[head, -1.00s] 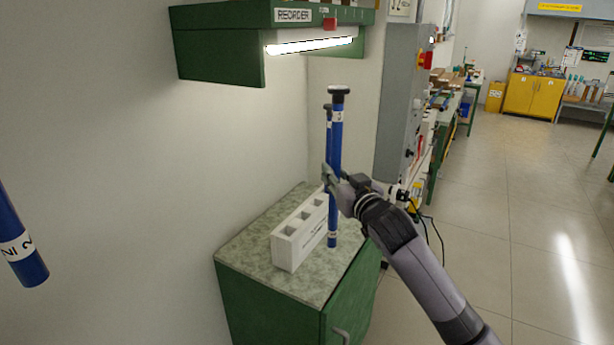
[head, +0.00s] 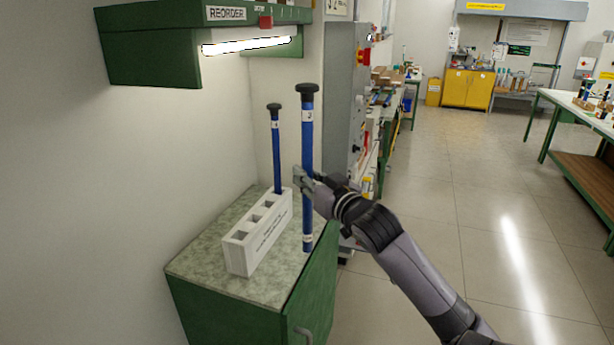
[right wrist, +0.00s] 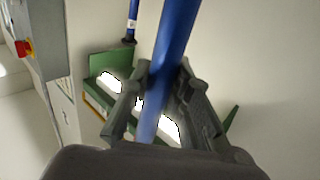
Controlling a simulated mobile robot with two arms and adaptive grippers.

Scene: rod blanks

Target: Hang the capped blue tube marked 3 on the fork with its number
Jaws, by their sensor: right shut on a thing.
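My right gripper (head: 306,180) is shut on a blue tube (head: 307,142) with a black cap. The tube hangs upright, in front of the cabinet top's right edge. In the right wrist view the same tube (right wrist: 172,50) runs between the fingers (right wrist: 165,100). A second capped blue tube (head: 276,150) stands in the far end of a white block (head: 240,256); its label looks like a 4. No fork shows in these frames. My left gripper is not in view.
The white block has several square openings and stands on a green cabinet with a speckled top (head: 200,262). A green shelf marked REORDER (head: 150,55) hangs above. A grey electrical box (head: 343,100) is behind my arm. Open floor (head: 450,220) lies to the right.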

